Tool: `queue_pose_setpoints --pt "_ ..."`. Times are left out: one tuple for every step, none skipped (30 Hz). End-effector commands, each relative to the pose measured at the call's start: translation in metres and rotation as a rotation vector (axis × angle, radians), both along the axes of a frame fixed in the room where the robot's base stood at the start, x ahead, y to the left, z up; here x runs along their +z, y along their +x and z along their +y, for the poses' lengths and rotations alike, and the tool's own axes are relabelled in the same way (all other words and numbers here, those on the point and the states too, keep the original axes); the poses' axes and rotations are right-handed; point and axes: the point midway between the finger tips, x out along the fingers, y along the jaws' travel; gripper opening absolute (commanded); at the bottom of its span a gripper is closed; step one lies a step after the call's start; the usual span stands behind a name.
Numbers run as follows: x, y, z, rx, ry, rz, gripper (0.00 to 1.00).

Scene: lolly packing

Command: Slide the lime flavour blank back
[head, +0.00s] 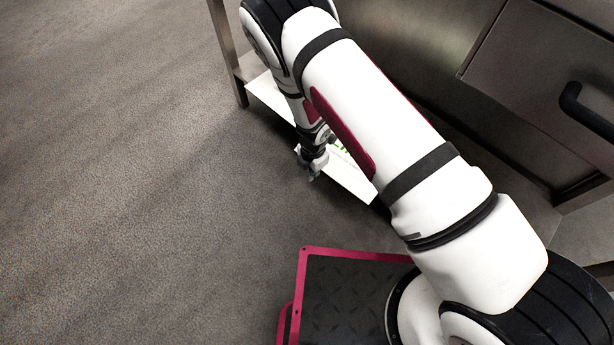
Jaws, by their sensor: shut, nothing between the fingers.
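My gripper (311,174) hangs low beside the front edge of a white panel, its fingertips close together and empty. The white panel (352,182) lies low under the metal furniture, and my arm covers much of it. A small patch of bright green (341,147) shows on or above the panel, just right of my gripper. It may be the lime flavour blank, but too little shows to be sure. I cannot tell whether my fingertips touch anything.
A metal cabinet with a drawer (545,75) and dark handle (585,112) stands at right. A metal leg (228,55) stands at the upper left. Grey floor (130,190) is clear at left. My base is at the bottom.

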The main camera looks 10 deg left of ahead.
Motion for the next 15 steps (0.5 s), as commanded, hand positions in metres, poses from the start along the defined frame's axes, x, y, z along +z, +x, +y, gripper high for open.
queue_pose_setpoints --pt "0.000 0.001 -0.001 0.000 0.000 0.000 0.00" --pt "0.000 0.001 -0.001 0.000 0.000 0.000 0.00" --pt "0.000 0.001 -0.001 0.000 0.000 0.000 0.00" --pt "0.000 0.001 -0.001 0.001 0.000 0.000 0.00" --pt "0.000 0.002 -0.001 0.001 0.000 0.000 0.00" --pt "0.001 0.002 -0.001 0.001 0.000 0.000 0.00" --pt "0.001 0.002 -0.001 0.001 0.000 0.000 0.00" --pt "0.001 0.002 -0.001 0.001 0.000 0.000 0.00" --pt "0.001 0.002 -0.001 0.001 0.000 0.000 0.00" --pt "0.001 0.002 -0.001 0.001 0.000 0.000 0.00" --pt "0.001 0.002 -0.002 0.000 0.000 0.000 0.00" --pt "0.001 0.004 -0.004 0.000 -0.001 -0.001 0.00" --pt "0.001 0.006 -0.006 -0.001 -0.001 0.000 0.00" --pt "0.002 0.009 -0.009 -0.002 -0.002 -0.001 0.00" --pt "0.002 0.015 -0.014 -0.002 -0.002 -0.002 0.00"
